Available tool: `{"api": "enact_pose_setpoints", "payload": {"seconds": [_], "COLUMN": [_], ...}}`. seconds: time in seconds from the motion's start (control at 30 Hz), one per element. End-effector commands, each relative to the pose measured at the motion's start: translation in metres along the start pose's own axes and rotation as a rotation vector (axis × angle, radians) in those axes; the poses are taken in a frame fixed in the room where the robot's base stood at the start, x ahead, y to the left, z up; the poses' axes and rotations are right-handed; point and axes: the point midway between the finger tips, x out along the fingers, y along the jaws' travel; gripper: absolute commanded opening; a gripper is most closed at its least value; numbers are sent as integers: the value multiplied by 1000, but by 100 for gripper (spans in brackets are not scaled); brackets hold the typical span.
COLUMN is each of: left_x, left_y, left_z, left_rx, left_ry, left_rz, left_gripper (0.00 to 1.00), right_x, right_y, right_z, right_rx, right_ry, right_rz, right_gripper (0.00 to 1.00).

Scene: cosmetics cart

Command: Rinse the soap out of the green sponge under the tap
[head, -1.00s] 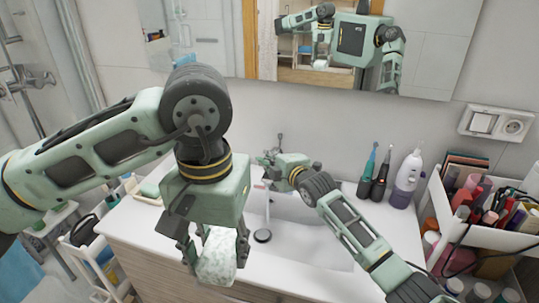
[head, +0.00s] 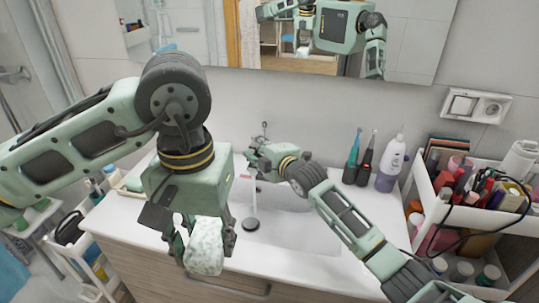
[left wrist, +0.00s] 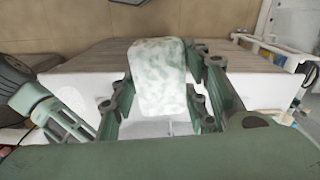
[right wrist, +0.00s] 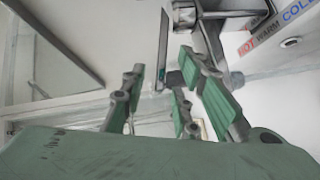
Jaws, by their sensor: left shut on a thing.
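The green sponge (head: 206,246) is mostly coated in white foam, with green patches showing. It also shows in the left wrist view (left wrist: 158,78). My left gripper (head: 205,240) is shut on it, with fingers on both sides, near the front edge of the washbasin. The sponge is left of and nearer than the dark drain (head: 250,224). My right gripper (head: 256,160) is at the tap (head: 264,128) behind the basin. In the right wrist view its fingers (right wrist: 172,95) are apart around the tap's handle area.
An electric toothbrush pair (head: 358,165) and a white-purple bottle (head: 392,162) stand right of the basin. A white organizer (head: 420,180) full of cosmetics fills the right. A slatted cart (head: 75,240) stands left. A mirror (head: 420,40) hangs behind. The basin interior is clear.

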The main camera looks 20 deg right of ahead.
Motion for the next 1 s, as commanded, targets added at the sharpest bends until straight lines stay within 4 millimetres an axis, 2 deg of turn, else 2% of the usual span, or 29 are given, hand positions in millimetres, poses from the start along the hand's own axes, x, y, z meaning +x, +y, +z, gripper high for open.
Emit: {"api": "enact_pose_setpoints", "payload": {"seconds": [0.3, 0.5, 0.67, 1.0], "left_x": [0, 0, 0, 0], "left_y": [0, 0, 0, 0], "left_z": [0, 0, 0, 0], "left_rx": [0, 0, 0, 0], "left_ry": [0, 0, 0, 0], "left_rz": [0, 0, 0, 0], "left_gripper": [21, 21, 21, 21], "right_x": [-63, -90, -99, -99], "right_y": [-1, 0, 0, 0], "right_z": [1, 1, 0, 0], "right_rx": [-5, -3, -3, -2], "right_ry": [-2, -1, -1, -1], "right_rz": [-1, 0, 0, 1], "right_gripper": [28, 28, 28, 28]}}
